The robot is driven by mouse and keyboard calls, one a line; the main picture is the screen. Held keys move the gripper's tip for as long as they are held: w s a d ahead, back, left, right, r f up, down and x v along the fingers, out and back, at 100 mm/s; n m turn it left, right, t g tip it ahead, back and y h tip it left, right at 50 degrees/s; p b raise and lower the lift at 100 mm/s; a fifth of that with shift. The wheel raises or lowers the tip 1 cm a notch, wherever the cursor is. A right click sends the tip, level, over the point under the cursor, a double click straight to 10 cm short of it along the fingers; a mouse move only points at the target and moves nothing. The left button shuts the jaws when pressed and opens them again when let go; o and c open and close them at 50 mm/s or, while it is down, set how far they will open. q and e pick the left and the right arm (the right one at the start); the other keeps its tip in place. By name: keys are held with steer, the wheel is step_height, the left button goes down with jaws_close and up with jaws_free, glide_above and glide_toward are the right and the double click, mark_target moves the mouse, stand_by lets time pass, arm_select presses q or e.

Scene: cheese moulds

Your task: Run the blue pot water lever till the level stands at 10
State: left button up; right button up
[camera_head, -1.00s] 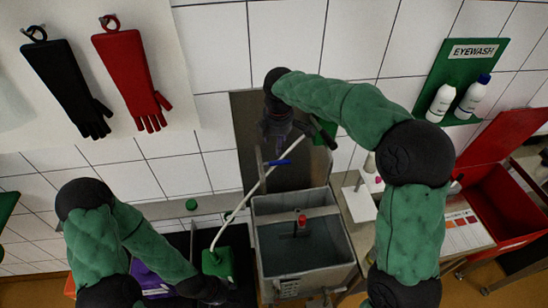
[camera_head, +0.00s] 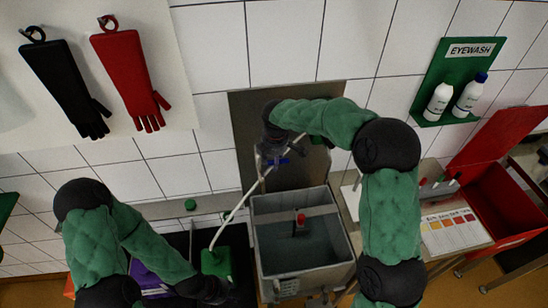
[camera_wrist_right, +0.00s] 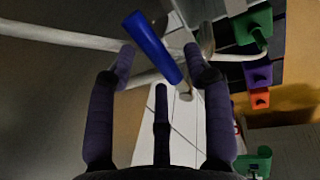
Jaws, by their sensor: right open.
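The blue lever (camera_head: 277,162) sits on the white pipe above the grey pot (camera_head: 262,215). The pot holds dark water (camera_head: 318,250), with a red-topped piece (camera_head: 300,219) on its crossbar. I cannot read any level mark. My right gripper (camera_head: 270,152) is at the blue lever. In the right wrist view the lever (camera_wrist_right: 153,46) lies slantwise between the two open fingertips (camera_wrist_right: 160,62), with a gap on at least one side. My left gripper (camera_head: 222,296) is low at the left, dark against a dark surface, and its jaws cannot be made out.
The white pipe (camera_head: 232,212) runs down left to a green block (camera_head: 217,262). A colour chart (camera_head: 455,231) and an open red box (camera_head: 505,207) are at the right. An eyewash shelf (camera_head: 457,95) and hanging gloves (camera_head: 133,80) are on the tiled wall.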

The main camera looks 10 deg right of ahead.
jaws_close()
